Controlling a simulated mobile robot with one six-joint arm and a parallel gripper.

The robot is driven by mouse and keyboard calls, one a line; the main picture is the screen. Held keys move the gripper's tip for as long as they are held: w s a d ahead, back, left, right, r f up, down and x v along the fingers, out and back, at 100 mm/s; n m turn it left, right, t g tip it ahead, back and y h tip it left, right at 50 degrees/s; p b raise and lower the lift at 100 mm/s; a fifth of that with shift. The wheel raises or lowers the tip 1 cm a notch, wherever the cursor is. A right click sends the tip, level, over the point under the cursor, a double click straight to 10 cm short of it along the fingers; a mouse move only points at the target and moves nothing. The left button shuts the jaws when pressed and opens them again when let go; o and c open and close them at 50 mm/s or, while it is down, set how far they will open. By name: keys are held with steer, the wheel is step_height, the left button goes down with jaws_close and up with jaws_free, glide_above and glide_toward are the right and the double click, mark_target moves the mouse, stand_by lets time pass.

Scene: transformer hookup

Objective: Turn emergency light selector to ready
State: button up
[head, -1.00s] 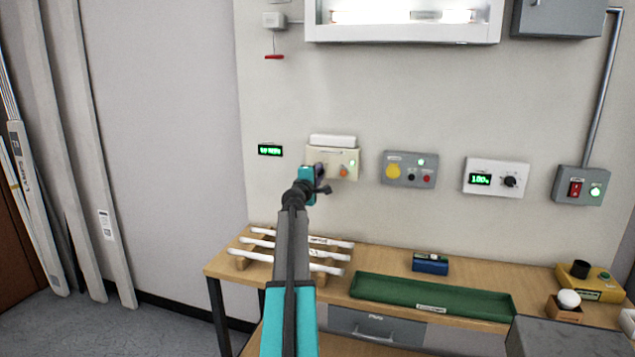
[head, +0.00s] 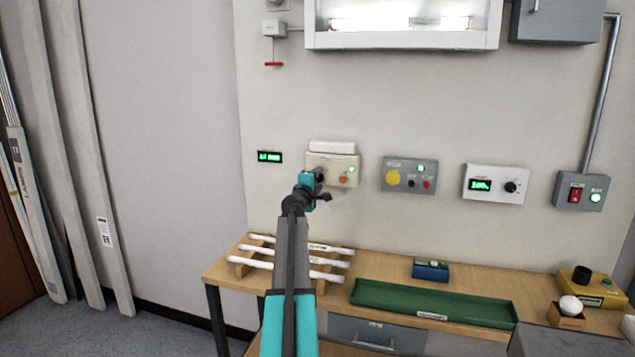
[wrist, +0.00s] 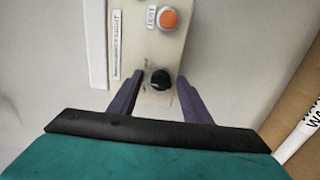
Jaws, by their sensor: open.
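The cream emergency light box (head: 341,164) is on the wall, with an orange button (head: 344,177) and a lit green lamp (head: 351,169). In the wrist view the box (wrist: 137,50) shows its orange button (wrist: 168,19) and a black selector knob (wrist: 160,79). My gripper (wrist: 160,76) is open, with one finger on each side of the knob. I cannot tell whether the fingers touch it. In the head view my gripper (head: 318,176) is at the lower left of the box and hides the knob. The small lettering by the knob is not readable.
A small green display (head: 269,157) is left of the box. A grey control box (head: 409,174), a white dial box (head: 495,184) and a red switch box (head: 582,190) are to the right. White tubes (head: 292,262) lie on a rack on the bench below, beside a green tray (head: 432,301).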

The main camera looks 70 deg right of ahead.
steer(key=shift+a, duration=0.15)
steer(key=a+b, duration=0.1)
steer(key=a, duration=1.2)
steer(key=shift+s+a+b, duration=0.25)
steer(key=shift+s+b, duration=0.15)
steer(key=shift+w, duration=0.1)
stand_by(0.4)
